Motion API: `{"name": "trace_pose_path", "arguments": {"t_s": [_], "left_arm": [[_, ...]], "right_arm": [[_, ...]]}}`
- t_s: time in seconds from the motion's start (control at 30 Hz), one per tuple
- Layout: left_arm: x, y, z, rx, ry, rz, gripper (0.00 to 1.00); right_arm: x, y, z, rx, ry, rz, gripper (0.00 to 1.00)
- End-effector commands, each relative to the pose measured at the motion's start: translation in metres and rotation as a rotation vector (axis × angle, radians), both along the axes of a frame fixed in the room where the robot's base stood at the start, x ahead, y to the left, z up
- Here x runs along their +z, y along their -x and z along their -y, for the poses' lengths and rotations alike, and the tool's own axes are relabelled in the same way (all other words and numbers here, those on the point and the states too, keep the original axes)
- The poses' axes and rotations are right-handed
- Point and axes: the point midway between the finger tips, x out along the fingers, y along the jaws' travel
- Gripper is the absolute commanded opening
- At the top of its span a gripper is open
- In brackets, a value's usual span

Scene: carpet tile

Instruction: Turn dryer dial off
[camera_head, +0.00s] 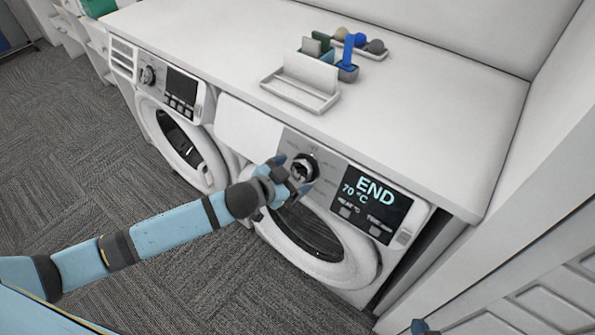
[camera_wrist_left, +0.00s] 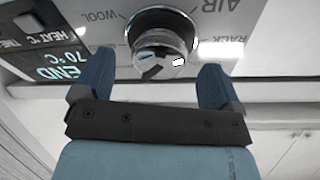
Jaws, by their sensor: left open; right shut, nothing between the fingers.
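The dryer (camera_head: 330,245) is the right-hand white front-loading machine; its display (camera_head: 375,198) reads "END" and "70 °C". Its round dial (camera_head: 305,167) has a chrome knob and dark ring, left of the display. My left gripper (camera_head: 291,174) is open right at the dial, hiding part of it. In the left wrist view, the dial (camera_wrist_left: 160,45) sits between and just beyond the open fingertips (camera_wrist_left: 156,66); I cannot tell whether they touch it. "AIR" and "WOOL" labels show around it. Only the tip of my right gripper (camera_head: 420,326) shows, at the bottom edge, away from the machines.
A second machine (camera_head: 165,115) with its own dial stands to the left. The white countertop (camera_head: 235,45) above holds a grey tray (camera_head: 300,92) and a holder with brushes and balls (camera_head: 358,50). A white wall panel (camera_head: 540,170) closes the right side. Carpet (camera_head: 60,190) lies open at left.

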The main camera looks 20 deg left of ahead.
Motion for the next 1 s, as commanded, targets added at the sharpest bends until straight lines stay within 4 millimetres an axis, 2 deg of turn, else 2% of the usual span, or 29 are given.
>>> {"name": "trace_pose_path", "arguments": {"t_s": [0.2,0.53,0.57,0.7,0.77,1.0], "left_arm": [[-0.008,-0.019,0.009,0.001,-0.001,0.000,0.90],[-0.010,-0.022,0.010,0.000,0.000,-0.001,0.90],[-0.010,-0.022,0.010,0.000,0.000,-0.001,0.86],[-0.010,-0.022,0.010,0.000,0.000,-0.001,0.54],[-0.010,-0.022,0.010,0.000,0.000,-0.001,0.41],[-0.010,-0.021,0.010,0.008,0.013,-0.005,0.41]], "right_arm": [[-0.002,0.001,0.000,0.000,0.002,-0.006,0.00],[-0.003,0.001,0.000,0.000,0.002,-0.007,0.00],[-0.003,0.001,0.000,0.000,0.002,-0.007,0.00],[-0.002,0.000,0.000,0.001,0.001,-0.004,0.00],[-0.001,0.000,0.000,0.001,0.000,-0.003,0.00],[0.002,0.000,-0.001,0.001,-0.001,0.000,0.00]]}}
